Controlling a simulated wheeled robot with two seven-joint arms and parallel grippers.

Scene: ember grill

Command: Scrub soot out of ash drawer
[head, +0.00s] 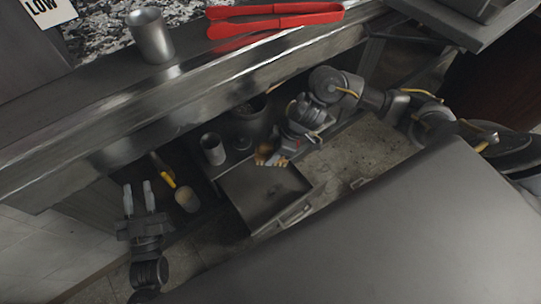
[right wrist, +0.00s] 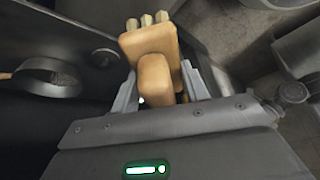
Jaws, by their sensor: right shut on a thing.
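The ash drawer (head: 262,201) is a dark grey tray, pulled out below the counter in the head view, with a bar handle (head: 292,214) at its front. Its surface is dark, so I cannot clearly tell soot from metal. My right gripper (head: 284,150) is shut on a wooden brush (right wrist: 157,78) with pale bristle tufts. The brush is also in the head view (head: 263,154), at the drawer's back edge; I cannot tell whether its bristles touch the drawer. My left gripper (head: 139,197) is open and empty, left of the drawer.
A metal cup (head: 212,149) and a dark pot (head: 254,118) stand behind the drawer. A yellow-handled tool (head: 167,179) lies to its left. Red tongs (head: 275,19) and a steel cup (head: 151,36) are on the counter ledge above. A grey panel (head: 400,240) fills the lower right.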

